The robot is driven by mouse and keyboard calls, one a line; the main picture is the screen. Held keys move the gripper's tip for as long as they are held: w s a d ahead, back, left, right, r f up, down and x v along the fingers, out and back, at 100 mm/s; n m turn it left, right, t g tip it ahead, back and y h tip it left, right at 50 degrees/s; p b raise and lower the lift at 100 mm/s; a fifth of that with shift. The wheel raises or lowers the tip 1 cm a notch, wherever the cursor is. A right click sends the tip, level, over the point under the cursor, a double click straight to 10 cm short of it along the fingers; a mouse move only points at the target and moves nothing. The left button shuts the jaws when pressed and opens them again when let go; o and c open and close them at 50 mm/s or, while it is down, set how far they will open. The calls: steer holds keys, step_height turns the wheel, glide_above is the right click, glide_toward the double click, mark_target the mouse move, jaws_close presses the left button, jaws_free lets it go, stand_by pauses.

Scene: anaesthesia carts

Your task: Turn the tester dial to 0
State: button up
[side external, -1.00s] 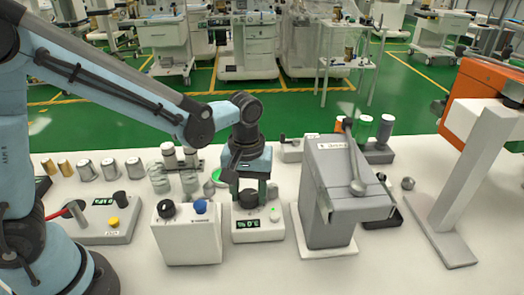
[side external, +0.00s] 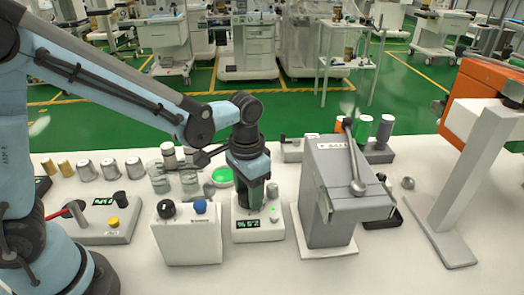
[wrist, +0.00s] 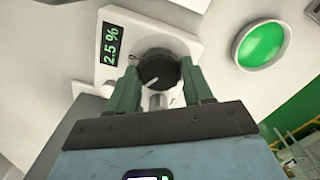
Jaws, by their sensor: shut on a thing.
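The tester (side external: 258,230) is a small white box on the table, with a lit green display (wrist: 111,44) that reads 2.5 % in the wrist view. Its round black dial (wrist: 160,68) carries a pale pointer line. My gripper (wrist: 161,85) points down over the tester, its two dark green fingers on opposite sides of the dial and shut on it. In the side view my gripper (side external: 250,196) hides most of the dial.
A white box with black and blue knobs (side external: 187,235) stands close left of the tester. A grey lever device (side external: 340,195) stands close right. A green round button (side external: 222,176) lies behind, near several small cylinders (side external: 110,168).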

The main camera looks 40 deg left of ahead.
steer(key=m, duration=0.5)
steer(key=shift+m, duration=0.3)
steer(key=m, duration=0.5)
steer(key=shift+m, duration=0.3)
steer(key=o, duration=0.8)
steer(key=shift+c, duration=0.2)
steer(key=shift+r, duration=0.15)
step_height(320, 180, up, 12)
stand_by(0.3)
